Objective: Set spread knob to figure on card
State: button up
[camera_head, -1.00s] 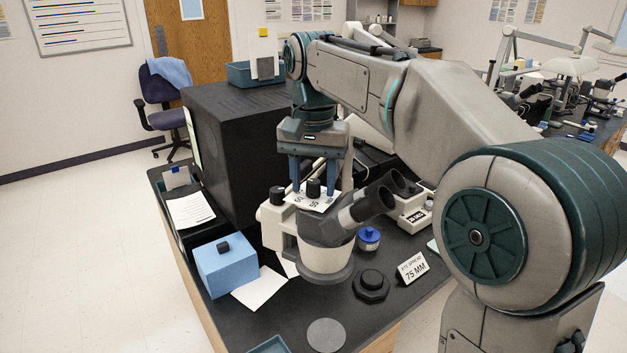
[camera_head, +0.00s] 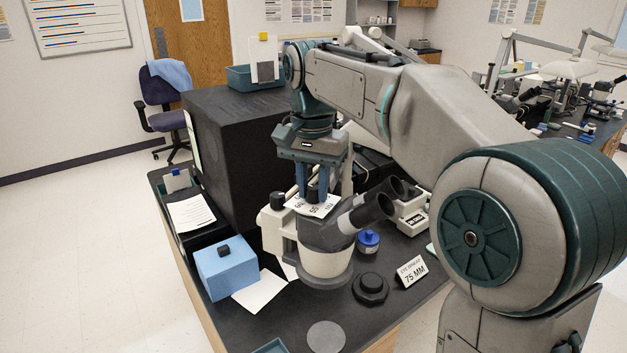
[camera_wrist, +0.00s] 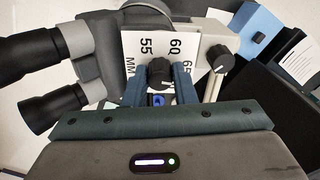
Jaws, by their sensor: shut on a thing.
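The spread knob (camera_wrist: 160,73) is a black ribbed knob on a white scale plate (camera_wrist: 140,48) marked 55, 60, 65 and MM, on top of the microscope head. My gripper (camera_head: 317,195) points down from above, its blue fingers closed on the knob's two sides. In the wrist view, my fingers (camera_wrist: 159,88) flank the knob. The knob's pointer cannot be made out. The card (camera_head: 411,271) stands on the bench at the right and reads 75 MM. The microscope's eyepieces (camera_head: 377,205) point right, apart from my gripper.
A second black knob (camera_wrist: 221,58) sits on the microscope arm. A black octagonal piece (camera_head: 371,288), a blue-lidded jar (camera_head: 368,241) and a blue box (camera_head: 226,266) stand around the microscope. A large black box (camera_head: 240,135) stands behind. The front bench near the grey disc (camera_head: 326,336) is open.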

jog(key=m+p, duration=0.3)
jog(key=m, duration=0.2)
jog(key=shift+r, duration=0.2)
jog(key=m+p, duration=0.1)
jog(key=m, duration=0.4)
jog(key=shift+g+p, duration=0.3)
jog(key=shift+p, duration=0.05)
jog(key=m+p, duration=0.1)
jog(key=m, duration=0.4)
jog(key=shift+w+f+p, duration=0.1)
jog(key=shift+p, duration=0.25)
jog(key=m+p, duration=0.1)
jog(key=m, duration=0.4)
jog(key=shift+f, duration=0.1)
jog(key=o, duration=1)
notch_tip(320, 180, up, 14)
jog(key=w, duration=0.1)
